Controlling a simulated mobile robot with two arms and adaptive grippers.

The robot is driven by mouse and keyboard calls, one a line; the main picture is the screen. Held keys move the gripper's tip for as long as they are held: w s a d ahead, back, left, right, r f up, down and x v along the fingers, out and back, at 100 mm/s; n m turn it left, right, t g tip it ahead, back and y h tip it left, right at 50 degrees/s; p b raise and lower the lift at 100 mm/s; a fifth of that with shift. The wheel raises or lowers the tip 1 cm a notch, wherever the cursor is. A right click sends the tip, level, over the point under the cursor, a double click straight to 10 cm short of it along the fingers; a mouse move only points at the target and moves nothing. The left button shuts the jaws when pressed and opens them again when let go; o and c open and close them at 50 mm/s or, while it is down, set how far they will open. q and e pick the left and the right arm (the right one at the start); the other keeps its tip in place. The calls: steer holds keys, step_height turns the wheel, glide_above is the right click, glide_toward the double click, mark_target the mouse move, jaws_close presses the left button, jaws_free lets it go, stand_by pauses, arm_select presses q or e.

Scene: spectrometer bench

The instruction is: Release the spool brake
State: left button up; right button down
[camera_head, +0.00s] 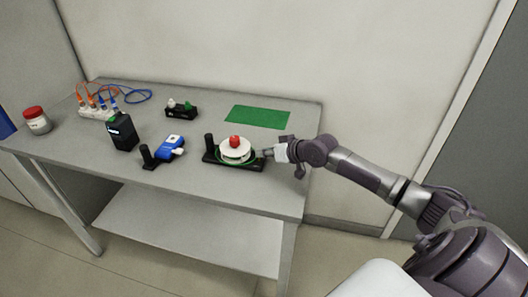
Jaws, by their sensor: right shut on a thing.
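A white spool (236,155) with a red knob (235,142) on top sits on a black base (213,157) near the front right of the bench. Green line shows around the spool's lower edge. A black post stands at the left end of the base. My right gripper (269,153) reaches in from the right at the right end of the base, beside the spool. It is shut on a small part there, which the fingers mostly hide; I take it to be the brake. My left gripper is not in view.
On the grey bench (220,190) stand a blue device (170,147) on a black stand, a black box (122,133), a red-lidded jar (37,121), and a white strip with orange and blue cables (95,112). A black holder (181,110) and green mat (258,117) lie behind.

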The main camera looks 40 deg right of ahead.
stand_by(0.4)
steer(key=c, duration=1.2)
jaws_free()
steer(key=shift+d, duration=0.1)
steer(key=v, duration=0.9)
steer(key=shift+d, duration=0.1)
steer(key=shift+v, duration=1.4)
